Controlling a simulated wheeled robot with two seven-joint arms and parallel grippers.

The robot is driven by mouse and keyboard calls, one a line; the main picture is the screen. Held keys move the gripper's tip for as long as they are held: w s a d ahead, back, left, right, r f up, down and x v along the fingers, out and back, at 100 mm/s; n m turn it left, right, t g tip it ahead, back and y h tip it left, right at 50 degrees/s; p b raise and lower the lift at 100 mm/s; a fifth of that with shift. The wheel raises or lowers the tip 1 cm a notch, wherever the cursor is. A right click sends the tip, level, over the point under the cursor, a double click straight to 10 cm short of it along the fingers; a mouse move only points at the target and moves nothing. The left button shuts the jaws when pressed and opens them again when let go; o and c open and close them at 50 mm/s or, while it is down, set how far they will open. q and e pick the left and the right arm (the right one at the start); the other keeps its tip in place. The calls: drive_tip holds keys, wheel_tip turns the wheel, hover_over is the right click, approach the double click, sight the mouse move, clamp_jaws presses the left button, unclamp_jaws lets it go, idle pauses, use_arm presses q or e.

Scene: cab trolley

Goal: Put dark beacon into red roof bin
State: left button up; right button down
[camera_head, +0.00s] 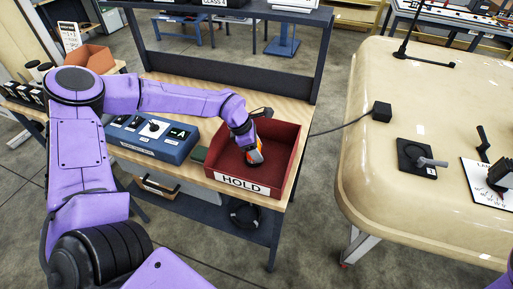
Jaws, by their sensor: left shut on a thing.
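The red bin (283,150), with a white HOLD label on its front, sits on the right end of the wooden bench. My left arm reaches across the bench from the left, and my left gripper (252,149) points down into the bin. I cannot tell whether the beacon touches the bin's floor. My right gripper is not in view.
A blue box with white-marked panels (152,137) stands on the bench left of the bin. A cream cab roof (420,90) fills the right side, with a black block (382,112) whose cable runs toward the bin. A dark frame rises behind the bench.

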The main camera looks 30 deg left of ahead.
use_arm(q)
drive_tip(key=shift+s+f, duration=0.1)
drive_tip(key=o, duration=1.1)
drive_tip(key=shift+o, duration=0.2)
drive_tip(key=shift+r, duration=0.5)
drive_tip(key=v, duration=1.1)
drive_tip(key=shift+r+b, duration=0.2)
drive_tip(key=shift+b, duration=0.2)
drive_tip(key=shift+a, duration=0.1)
